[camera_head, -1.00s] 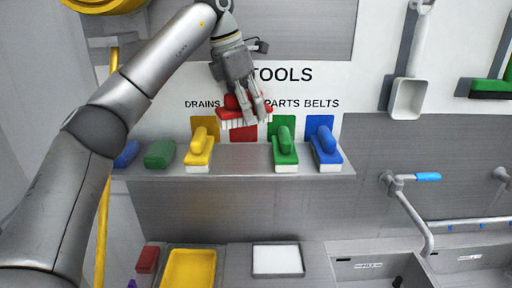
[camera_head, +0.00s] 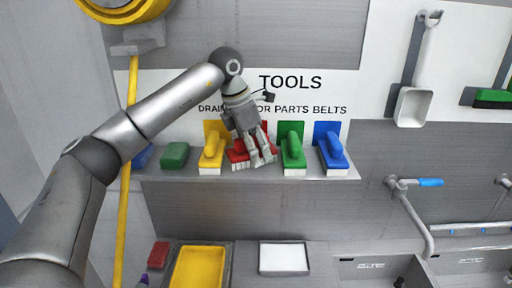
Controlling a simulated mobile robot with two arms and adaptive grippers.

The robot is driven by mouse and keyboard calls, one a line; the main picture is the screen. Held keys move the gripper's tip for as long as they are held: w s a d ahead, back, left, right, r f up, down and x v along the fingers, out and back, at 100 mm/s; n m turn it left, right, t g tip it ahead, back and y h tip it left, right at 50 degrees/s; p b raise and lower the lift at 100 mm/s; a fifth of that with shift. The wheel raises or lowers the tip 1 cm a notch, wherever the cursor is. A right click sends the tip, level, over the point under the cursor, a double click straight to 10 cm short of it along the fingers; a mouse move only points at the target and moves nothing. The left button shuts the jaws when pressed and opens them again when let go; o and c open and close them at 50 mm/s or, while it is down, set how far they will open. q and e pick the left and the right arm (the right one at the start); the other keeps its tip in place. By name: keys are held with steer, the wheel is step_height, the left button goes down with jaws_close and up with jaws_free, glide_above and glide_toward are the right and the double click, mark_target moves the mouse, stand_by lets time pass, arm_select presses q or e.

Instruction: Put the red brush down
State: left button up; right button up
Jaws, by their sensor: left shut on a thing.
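The red brush (camera_head: 238,156) is at the shelf (camera_head: 230,184), in the slot between the yellow brush (camera_head: 212,148) and the green brush (camera_head: 292,150). Its white bristles show low on its left side, at about the height of the other brushes' bristles. My left gripper (camera_head: 263,160) comes down over it from above and is shut on it, hiding much of its handle. I cannot tell whether the bristles bear on the shelf. My right gripper is out of view.
A blue brush (camera_head: 332,150) stands right of the green one. Green (camera_head: 174,155) and blue pads lie at the shelf's left end. Below are a yellow tray (camera_head: 198,268), a white tray (camera_head: 284,258) and a tap (camera_head: 408,205). A white scoop (camera_head: 413,106) hangs at right.

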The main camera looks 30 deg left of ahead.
arm_select(q)
steer(key=o, duration=0.6)
steer(key=shift+d+f, duration=0.1)
steer(key=shift+f, duration=0.1)
steer(key=o, duration=0.4)
steer(key=shift+r, duration=0.35)
steer(key=b+v, duration=0.3)
steer(key=v, duration=0.8)
steer(key=shift+r, duration=0.35)
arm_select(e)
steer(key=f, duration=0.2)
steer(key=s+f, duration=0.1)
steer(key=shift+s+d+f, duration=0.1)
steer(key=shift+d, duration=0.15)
arm_select(q)
steer(key=shift+s+f, duration=0.1)
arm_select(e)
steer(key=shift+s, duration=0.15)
